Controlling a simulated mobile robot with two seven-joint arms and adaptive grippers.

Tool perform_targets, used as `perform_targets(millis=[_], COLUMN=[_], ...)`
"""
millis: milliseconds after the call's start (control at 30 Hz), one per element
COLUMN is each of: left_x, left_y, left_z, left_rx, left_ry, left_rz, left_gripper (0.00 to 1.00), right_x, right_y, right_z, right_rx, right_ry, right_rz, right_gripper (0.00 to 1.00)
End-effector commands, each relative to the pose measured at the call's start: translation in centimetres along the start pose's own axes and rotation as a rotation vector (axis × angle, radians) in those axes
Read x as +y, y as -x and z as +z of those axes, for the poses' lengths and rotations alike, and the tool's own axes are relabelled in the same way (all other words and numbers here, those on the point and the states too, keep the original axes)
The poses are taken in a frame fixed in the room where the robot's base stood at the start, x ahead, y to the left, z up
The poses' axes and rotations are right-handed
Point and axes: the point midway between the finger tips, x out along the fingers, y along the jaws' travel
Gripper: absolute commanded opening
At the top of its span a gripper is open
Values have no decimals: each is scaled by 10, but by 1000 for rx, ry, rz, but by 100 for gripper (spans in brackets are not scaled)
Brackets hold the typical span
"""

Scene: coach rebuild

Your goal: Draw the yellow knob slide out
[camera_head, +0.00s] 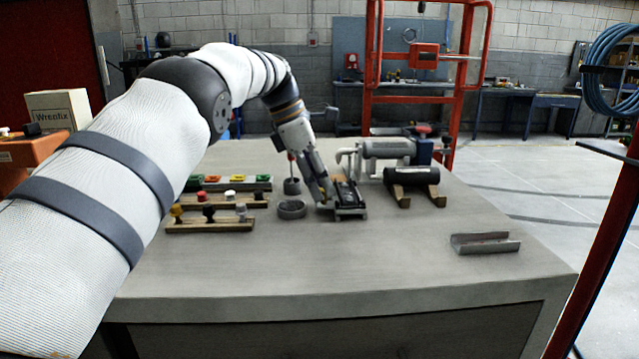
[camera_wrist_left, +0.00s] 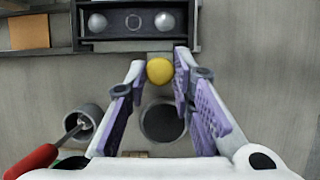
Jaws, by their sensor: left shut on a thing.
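The yellow knob (camera_wrist_left: 160,70) shows in the left wrist view, in front of a dark housing (camera_wrist_left: 138,46) that holds a grey slide with two pale round spots on it (camera_wrist_left: 132,22). My left gripper (camera_wrist_left: 160,72) has its purple-padded fingers on both sides of the knob and is shut on it. In the head view my left gripper (camera_head: 326,202) reaches down at the near left side of the low black housing (camera_head: 348,194), and the knob is hidden there. How far the slide stands out is hard to tell. My right gripper is not in view.
A round dish (camera_head: 291,209) and a cup with a red-handled tool (camera_head: 292,186) stand close left of the gripper. Knob racks (camera_head: 210,226) lie further left. A dark cylinder on wooden blocks (camera_head: 412,176) is at right. The bench front is clear except a metal channel (camera_head: 485,243).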

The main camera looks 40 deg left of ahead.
Motion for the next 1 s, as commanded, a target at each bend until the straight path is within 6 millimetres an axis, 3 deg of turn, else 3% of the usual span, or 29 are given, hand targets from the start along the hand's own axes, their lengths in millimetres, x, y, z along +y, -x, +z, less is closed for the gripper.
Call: perform_targets(millis=[300,333,400,733,1000], left_x=[-4,-4,-4,-2,-1], left_y=[-2,-2,-3,1,44], left_z=[0,0,0,0,0], left_rx=[0,0,0,-1,-3], left_ry=[1,1,1,0,0], left_rz=[-18,-18,-17,-10,-9], left_gripper=[0,27,43,43,43], right_x=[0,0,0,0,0], right_y=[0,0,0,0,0], right_z=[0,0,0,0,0], right_rx=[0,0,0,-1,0], right_ry=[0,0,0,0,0], right_rz=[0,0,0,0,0], right_gripper=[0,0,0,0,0])
